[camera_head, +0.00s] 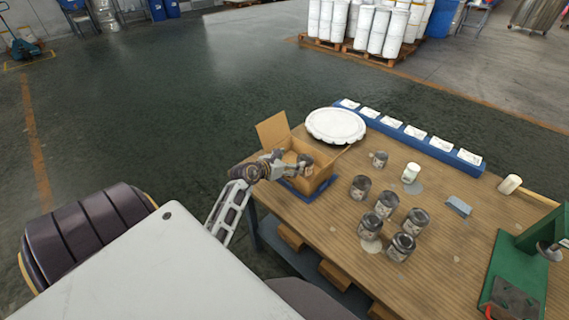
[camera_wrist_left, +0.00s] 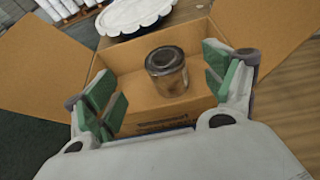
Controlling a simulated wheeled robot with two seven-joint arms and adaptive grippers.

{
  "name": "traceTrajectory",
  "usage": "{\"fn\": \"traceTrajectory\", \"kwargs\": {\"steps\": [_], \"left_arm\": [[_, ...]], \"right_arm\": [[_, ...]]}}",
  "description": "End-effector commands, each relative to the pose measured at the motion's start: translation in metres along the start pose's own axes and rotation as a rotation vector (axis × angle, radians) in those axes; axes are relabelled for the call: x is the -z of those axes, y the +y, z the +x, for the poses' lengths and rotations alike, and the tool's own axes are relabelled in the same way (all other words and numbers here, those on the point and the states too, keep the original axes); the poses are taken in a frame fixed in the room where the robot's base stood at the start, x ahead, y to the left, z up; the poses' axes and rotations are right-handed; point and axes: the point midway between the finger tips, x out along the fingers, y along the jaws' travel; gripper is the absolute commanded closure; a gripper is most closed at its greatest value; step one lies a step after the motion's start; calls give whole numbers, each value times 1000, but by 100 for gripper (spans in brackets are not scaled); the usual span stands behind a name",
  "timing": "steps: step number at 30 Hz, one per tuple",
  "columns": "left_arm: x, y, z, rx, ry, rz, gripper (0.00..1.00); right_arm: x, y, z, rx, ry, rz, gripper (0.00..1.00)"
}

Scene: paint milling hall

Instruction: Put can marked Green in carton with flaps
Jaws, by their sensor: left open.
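The cardboard carton with flaps (camera_head: 323,177) stands on the table's left edge, on a blue mat, with its flaps spread open. My left gripper (camera_head: 285,163) is at the carton's opening. In the left wrist view its green-padded fingers (camera_wrist_left: 165,92) are apart, with a clear gap on both sides of a can. That metal can with a dark lid (camera_wrist_left: 168,72) is upright inside the carton (camera_wrist_left: 130,70). I cannot read its marking. My right gripper is not in view.
Several dark-lidded cans (camera_head: 386,204) stand on the table (camera_head: 345,245) right of the carton. A white lid-like disc (camera_head: 336,124) lies behind it. A blue strip with white cards (camera_head: 424,144) runs along the back. A green stand (camera_head: 515,275) is at the right.

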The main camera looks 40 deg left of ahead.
Motion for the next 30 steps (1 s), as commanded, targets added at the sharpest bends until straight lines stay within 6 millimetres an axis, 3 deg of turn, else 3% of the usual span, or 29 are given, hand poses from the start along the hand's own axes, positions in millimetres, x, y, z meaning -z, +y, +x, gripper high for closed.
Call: {"fn": "traceTrajectory", "kwargs": {"steps": [12, 30], "left_arm": [[0, 0, -30, 0, 1, 0, 16], [0, 0, -32, 0, 0, 0, 16]], "right_arm": [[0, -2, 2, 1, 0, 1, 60], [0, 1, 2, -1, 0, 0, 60]]}}
